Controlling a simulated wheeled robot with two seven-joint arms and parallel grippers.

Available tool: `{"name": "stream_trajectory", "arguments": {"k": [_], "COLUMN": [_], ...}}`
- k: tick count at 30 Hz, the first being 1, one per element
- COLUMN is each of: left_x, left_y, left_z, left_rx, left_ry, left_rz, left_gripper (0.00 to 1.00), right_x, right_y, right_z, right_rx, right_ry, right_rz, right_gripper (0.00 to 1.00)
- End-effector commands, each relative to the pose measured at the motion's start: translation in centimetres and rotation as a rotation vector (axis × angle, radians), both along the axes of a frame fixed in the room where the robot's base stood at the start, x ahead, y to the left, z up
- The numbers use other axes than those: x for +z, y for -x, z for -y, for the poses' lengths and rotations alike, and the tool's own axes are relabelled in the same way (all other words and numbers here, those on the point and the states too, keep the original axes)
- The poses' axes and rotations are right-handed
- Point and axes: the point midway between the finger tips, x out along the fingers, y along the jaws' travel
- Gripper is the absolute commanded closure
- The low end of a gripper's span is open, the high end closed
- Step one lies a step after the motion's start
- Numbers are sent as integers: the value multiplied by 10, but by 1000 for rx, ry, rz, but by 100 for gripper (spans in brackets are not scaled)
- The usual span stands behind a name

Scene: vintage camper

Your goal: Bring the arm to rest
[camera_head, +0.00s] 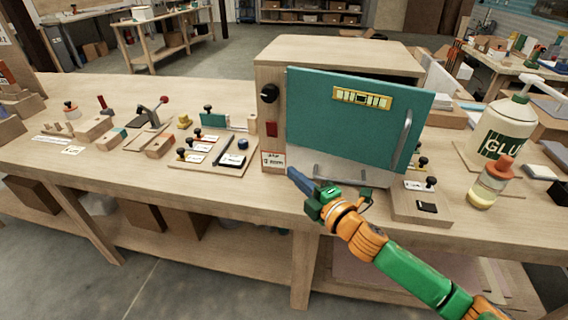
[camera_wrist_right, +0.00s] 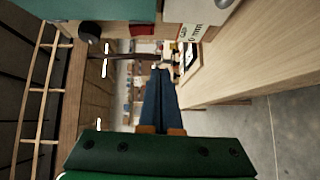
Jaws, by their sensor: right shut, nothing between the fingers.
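My right gripper (camera_head: 294,174) reaches in from the lower right in the head view, its arm green and orange. It is in front of the lower left part of a teal door (camera_head: 345,125) on a wooden cabinet. In the right wrist view its two dark blue fingers (camera_wrist_right: 160,75) lie together, with nothing between them. I cannot tell from these frames whether it touches the door or the bench. My left gripper is not in either view.
The wooden cabinet (camera_head: 335,50) stands on the workbench (camera_head: 235,190); its door has a metal handle (camera_head: 402,142). A glue bottle (camera_head: 500,125) and an orange-capped jar (camera_head: 490,185) stand at right. Small fixtures and a switch board (camera_head: 212,152) lie left. Open floor (camera_head: 170,285) lies in front.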

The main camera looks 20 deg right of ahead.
Motion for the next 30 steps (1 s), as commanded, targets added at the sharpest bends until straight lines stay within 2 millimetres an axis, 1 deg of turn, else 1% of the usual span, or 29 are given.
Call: {"name": "stream_trajectory", "arguments": {"k": [2, 4, 5, 7, 8, 9, 11, 12, 14, 15, 17, 18, 20, 21, 23, 24, 27, 29, 30], "left_x": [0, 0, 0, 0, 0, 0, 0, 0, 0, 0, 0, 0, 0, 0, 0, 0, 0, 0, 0], "left_y": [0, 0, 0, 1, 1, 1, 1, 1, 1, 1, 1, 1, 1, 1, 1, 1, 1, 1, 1], "left_z": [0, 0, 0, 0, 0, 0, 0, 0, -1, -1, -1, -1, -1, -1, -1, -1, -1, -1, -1], "left_rx": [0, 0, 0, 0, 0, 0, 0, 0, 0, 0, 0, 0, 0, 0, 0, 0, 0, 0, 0], "left_ry": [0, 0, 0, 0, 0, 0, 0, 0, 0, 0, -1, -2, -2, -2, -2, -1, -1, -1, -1], "left_rz": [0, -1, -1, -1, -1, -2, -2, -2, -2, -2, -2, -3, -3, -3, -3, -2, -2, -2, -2], "left_gripper": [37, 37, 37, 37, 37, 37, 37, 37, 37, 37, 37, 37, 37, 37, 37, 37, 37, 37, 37], "right_x": [0, -9, -18, -54, -72, -94, -123, -138, -157, -167, -180, -186, -195, -199, -203, -208, -242, -262, -276], "right_y": [0, 3, 7, 27, 39, 57, 85, 104, 131, 149, 174, 191, 217, 234, 259, 271, 263, 263, 263], "right_z": [0, -1, -2, -5, -7, -9, -13, -15, -20, -23, -28, -32, -38, -42, -48, -51, -51, -51, -51], "right_rx": [0, -19, -43, -142, -197, -275, -385, -453, -548, -609, -697, -754, -840, -898, -983, -1029, -1032, -1039, -1041], "right_ry": [-1, -41, -88, -256, -342, -447, -583, -657, -751, -804, -878, -920, -977, -1014, -1063, -1081, -1059, -1050, -1046], "right_rz": [0, -32, -72, -218, -295, -395, -532, -610, -717, -781, -870, -927, -1008, -1060, -1135, -1173, -1182, -1193, -1198], "right_gripper": [100, 100, 100, 100, 100, 100, 100, 100, 100, 100, 100, 100, 100, 100, 100, 100, 100, 100, 100]}}
